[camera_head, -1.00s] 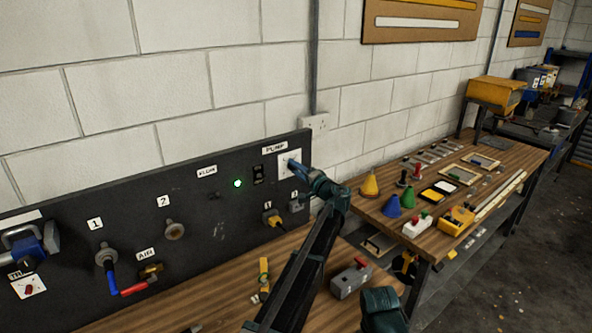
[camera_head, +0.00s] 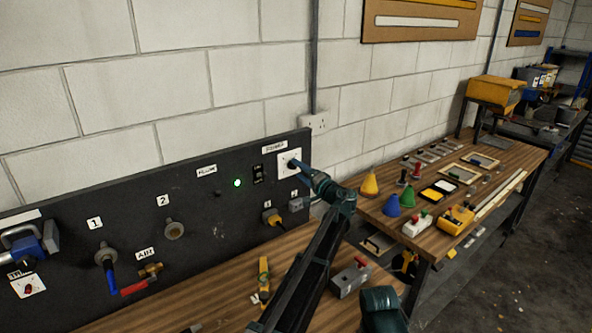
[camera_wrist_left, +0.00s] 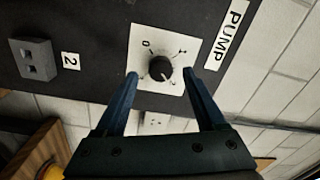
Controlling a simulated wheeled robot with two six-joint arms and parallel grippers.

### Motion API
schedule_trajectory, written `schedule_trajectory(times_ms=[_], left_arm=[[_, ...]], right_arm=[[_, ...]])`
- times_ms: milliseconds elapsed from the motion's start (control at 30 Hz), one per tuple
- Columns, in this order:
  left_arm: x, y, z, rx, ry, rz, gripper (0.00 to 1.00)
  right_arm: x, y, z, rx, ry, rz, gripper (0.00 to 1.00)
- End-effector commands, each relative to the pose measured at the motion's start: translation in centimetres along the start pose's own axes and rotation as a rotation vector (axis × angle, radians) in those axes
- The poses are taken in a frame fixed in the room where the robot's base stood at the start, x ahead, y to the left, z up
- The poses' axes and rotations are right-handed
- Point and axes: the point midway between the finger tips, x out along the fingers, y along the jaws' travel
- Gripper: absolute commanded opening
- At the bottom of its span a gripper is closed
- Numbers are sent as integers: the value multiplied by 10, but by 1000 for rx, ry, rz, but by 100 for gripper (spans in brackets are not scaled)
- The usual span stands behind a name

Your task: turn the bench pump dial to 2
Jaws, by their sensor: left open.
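The pump dial (camera_wrist_left: 160,68) is a round black knob on a white plate (camera_wrist_left: 139,35) under the PUMP label (camera_wrist_left: 229,38). A 0 shows on the plate; the other marks are too small to read surely, and I cannot tell the knob's setting. In the head view the plate (camera_head: 284,158) is at the right end of the dark panel, with the knob mostly hidden by my fingers. My left gripper (camera_wrist_left: 160,74) is open, its blue fingertips on either side of the knob, with no clear grip. It also shows at the plate in the head view (camera_head: 296,165).
The dark panel (camera_head: 205,215) carries a green light (camera_head: 238,183), a black switch (camera_head: 258,173), valves and pipe fittings. A grey box with a red switch (camera_head: 350,278) stands on the bench below. Cones and small parts stand on the bench at the right.

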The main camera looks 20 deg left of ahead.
Motion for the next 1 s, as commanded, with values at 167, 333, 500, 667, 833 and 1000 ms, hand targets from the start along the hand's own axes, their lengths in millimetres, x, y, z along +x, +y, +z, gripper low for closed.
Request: schedule_trajectory(times_ms=[167, 333, 500, 667, 833, 1000], left_arm=[[-43, 0, 2, 0, 3, 1, 72], [-77, 0, 2, 0, 2, 1, 72], [-100, 0, 1, 0, 1, 1, 72], [-111, 0, 1, 0, -1, 1, 72], [-114, 0, 1, 0, -1, 1, 72], [-114, 0, 1, 0, -1, 1, 72]], right_arm=[[2, 0, 0, 0, 0, 0, 40], [3, 0, 0, 0, 0, 0, 40], [4, 0, 0, 0, 0, 0, 40], [4, 0, 0, 0, 0, 0, 40], [4, 0, 0, 0, 0, 0, 40], [4, 0, 0, 0, 0, 0, 40]])
